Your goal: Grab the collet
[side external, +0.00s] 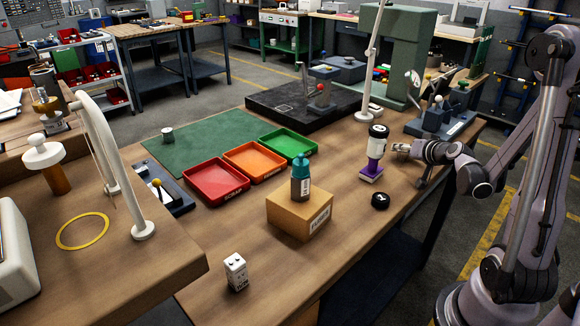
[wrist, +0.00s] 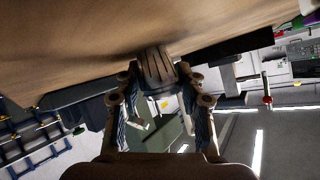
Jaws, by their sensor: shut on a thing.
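The collet (wrist: 155,65) is a grey metal cylinder with lengthwise slots. In the wrist view it sits between the fingertips of my gripper (wrist: 157,80), which is shut on it. The tabletop fills the top of that view, close to the collet; I cannot tell whether they touch. In the side view my gripper (side external: 408,150) is low over the right part of the wooden bench (side external: 345,235), fingers pointing left. The collet is too small there to make out clearly from the fingers.
A purple stand with a black-and-white container (side external: 376,152) is just left of my gripper; a black disc (side external: 380,200) lies nearer. A cardboard box (side external: 299,215) carries a teal-topped bottle (side external: 300,180). Red (side external: 216,183), orange and green trays lie farther left. A grey fixture (side external: 442,118) stands behind.

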